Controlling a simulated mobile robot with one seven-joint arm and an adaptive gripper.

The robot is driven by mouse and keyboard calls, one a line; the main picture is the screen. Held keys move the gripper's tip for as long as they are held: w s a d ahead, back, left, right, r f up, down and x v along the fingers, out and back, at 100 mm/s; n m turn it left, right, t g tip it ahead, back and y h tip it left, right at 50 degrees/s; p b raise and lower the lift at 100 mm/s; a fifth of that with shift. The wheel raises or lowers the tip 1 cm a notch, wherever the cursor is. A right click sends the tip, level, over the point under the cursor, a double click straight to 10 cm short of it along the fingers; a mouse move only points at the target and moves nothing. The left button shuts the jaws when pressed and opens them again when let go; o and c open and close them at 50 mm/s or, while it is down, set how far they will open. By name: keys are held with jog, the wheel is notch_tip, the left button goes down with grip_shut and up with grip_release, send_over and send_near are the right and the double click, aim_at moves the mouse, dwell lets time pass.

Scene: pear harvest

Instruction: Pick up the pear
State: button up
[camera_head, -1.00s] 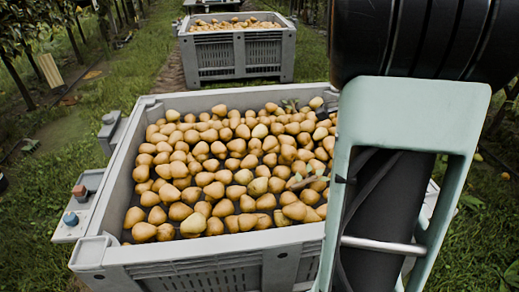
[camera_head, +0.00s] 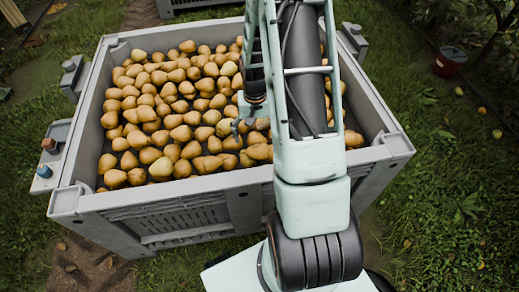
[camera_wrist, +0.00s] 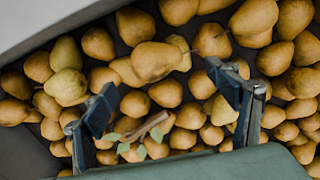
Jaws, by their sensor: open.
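Many yellow-brown pears (camera_head: 170,115) lie heaped in a large grey crate (camera_head: 205,190); which one is meant cannot be told. My gripper (camera_head: 243,115) hangs over the right-middle part of the heap, partly hidden by my arm. In the wrist view my gripper (camera_wrist: 165,105) is open, with its two dark blue fingers apart and nothing held between them. A large pear (camera_wrist: 156,60) lies just beyond the fingertips. A smaller pear (camera_wrist: 166,93) shows in the gap between the fingers. My arm hides some pears on the right of the crate.
A twig with green leaves (camera_wrist: 140,132) lies on the pears between the fingers. The crate's inner wall (camera_wrist: 45,25) is at the wrist view's upper left. A second grey crate (camera_head: 195,5) shows at the top edge. A red bucket (camera_head: 450,62) stands on grass at right.

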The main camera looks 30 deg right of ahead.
aim_at(257, 145)
jog(key=f+b, duration=0.1)
jog(key=f, duration=0.3)
jog(key=f+b, duration=0.1)
jog(key=f, duration=0.3)
jog(key=shift+d+f, duration=0.2)
jog(key=shift+f, duration=0.15)
jog(key=shift+r, duration=0.1)
jog(key=c, duration=1.4)
